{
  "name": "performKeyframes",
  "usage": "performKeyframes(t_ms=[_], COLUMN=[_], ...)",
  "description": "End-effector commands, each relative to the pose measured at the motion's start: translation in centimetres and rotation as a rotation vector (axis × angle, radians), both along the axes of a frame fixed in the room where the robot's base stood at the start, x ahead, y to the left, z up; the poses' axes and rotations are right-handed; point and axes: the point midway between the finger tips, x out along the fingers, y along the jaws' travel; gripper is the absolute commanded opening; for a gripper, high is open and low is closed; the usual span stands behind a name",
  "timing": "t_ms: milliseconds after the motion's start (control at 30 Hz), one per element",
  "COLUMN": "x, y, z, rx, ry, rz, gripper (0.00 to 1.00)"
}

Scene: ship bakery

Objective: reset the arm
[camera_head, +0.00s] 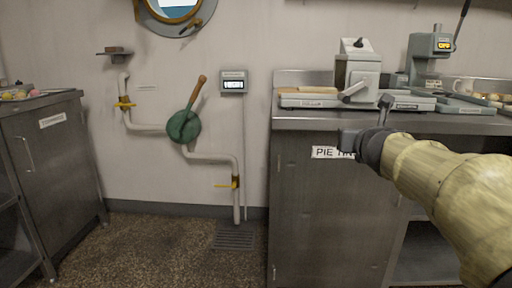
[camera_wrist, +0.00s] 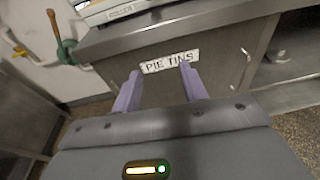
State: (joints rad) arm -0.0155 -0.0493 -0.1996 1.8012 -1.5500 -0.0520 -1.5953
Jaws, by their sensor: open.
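My gripper (camera_head: 366,121) is at the right in the head view, at the end of my arm, in front of the steel counter's (camera_head: 394,122) front edge. In the wrist view its two purple fingers (camera_wrist: 158,90) stand apart with nothing between them. Past them is the cabinet front with the "PIE TINS" label (camera_wrist: 170,62). In the head view my arm covers part of this label (camera_head: 325,152).
A green valve with a wooden lever (camera_head: 184,126) is on the wall. A second cabinet (camera_head: 50,150) stands left. The floor (camera_head: 160,240) between is clear.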

Motion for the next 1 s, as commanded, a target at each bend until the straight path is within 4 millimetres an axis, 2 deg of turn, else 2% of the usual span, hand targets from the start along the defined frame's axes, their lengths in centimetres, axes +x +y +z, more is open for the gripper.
performKeyframes(t_ms=[67, 267, 467, 600, 800, 1000], x=[-0.3, -2.4, -6.8, -11.1, -17.3, -22.9], y=[0.3, 1.4, 2.8, 4.2, 6.4, 8.5], z=[-1.0, -6.3, -11.5, -14.8, -17.8, -19.2], rx=[0.247, 0.863, 1.412, 1.736, 2.038, 2.175], ry=[0.037, 0.125, 0.181, 0.175, 0.084, -0.077], rz=[-0.07, -0.331, -0.718, -1.065, -1.562, -1.998], gripper=[0.43, 0.43, 0.43, 0.43, 0.43, 0.43])
